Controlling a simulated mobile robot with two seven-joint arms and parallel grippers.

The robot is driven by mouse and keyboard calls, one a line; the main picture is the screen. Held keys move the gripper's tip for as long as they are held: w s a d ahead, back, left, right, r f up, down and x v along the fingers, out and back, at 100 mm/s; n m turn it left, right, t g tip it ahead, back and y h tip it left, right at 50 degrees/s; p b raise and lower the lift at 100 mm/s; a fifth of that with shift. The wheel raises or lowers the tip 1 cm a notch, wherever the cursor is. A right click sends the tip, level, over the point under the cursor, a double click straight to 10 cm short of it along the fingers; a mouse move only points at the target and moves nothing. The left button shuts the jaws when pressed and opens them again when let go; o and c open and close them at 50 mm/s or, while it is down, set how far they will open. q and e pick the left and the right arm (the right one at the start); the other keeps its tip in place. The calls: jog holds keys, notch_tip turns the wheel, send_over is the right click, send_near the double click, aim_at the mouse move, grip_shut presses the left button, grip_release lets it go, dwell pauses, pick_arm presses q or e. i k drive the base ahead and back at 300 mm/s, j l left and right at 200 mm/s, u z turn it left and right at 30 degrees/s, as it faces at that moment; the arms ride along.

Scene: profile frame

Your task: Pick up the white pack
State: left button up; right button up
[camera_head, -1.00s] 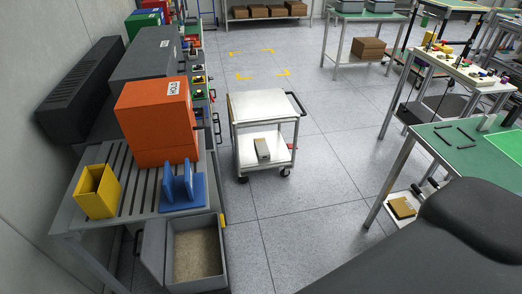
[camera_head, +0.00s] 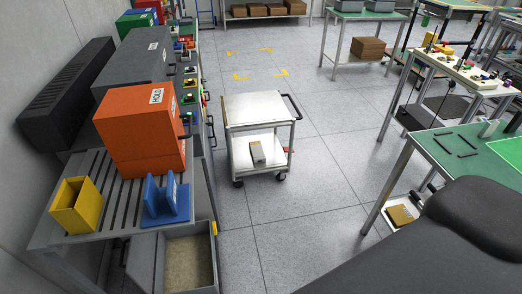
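I cannot make out a thing that is clearly the white pack. A small upright whitish piece (camera_head: 488,128) stands on the green bench top (camera_head: 430,143) at the right, too small to identify. Neither of my grippers shows in the view.
An orange box (camera_head: 140,130), a yellow bin (camera_head: 77,207) and a blue holder (camera_head: 165,203) stand on the slatted grey bench at the left. An open grey drawer (camera_head: 146,262) juts out below. The floor between trolley and right bench is clear.

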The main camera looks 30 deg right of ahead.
aim_at(258, 154)
jog(key=i+l, duration=0.15)
jog(key=l, duration=0.15)
jog(key=i+l, duration=0.15)
jog(key=l, duration=0.15)
jog(key=i+l+z, duration=0.1)
jog(key=l, duration=0.2)
jog(key=i+l+z, duration=0.15)
jog(key=i+l, duration=0.6)
jog(key=i+z, duration=0.2)
jog(key=i, duration=1.6)
